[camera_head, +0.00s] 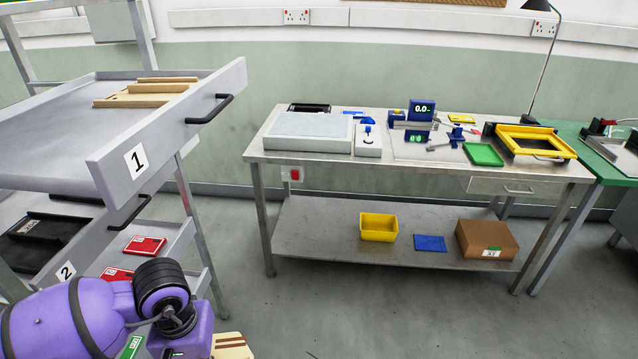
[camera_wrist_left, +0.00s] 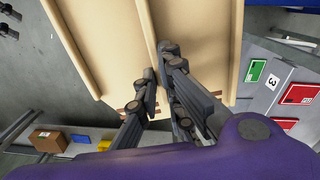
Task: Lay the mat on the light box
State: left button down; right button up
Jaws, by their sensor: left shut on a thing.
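A flat pale grey slab (camera_head: 309,131), which looks like the light box, lies at the left end of the metal workbench; its top is bare. My left gripper (camera_wrist_left: 160,62) is shut on the raised middle rib of a pale wooden board (camera_wrist_left: 110,45) in the left wrist view. A corner of this board (camera_head: 232,347) shows at the bottom of the head view, beside my purple left arm. I cannot tell for sure which thing is the mat. My right gripper is not in view.
A grey drawer rack stands at the left; its open top drawer (camera_head: 60,125) holds similar wooden pieces (camera_head: 150,92). A white unit (camera_head: 368,140), a green tray (camera_head: 484,154) and a yellow frame (camera_head: 530,143) stand on the workbench. Open floor (camera_head: 330,310) lies in front.

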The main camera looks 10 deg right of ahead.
aim_at(311, 124)
jog(key=i+l, duration=0.25)
jog(key=l, duration=0.2)
jog(key=i+l+z, duration=0.15)
jog(key=i+l, duration=0.15)
jog(key=i+l+z, duration=0.1)
jog(key=i+l, duration=0.35)
jog(key=i, duration=0.25)
jog(key=i+l+z, duration=0.15)
jog(key=i, duration=0.2)
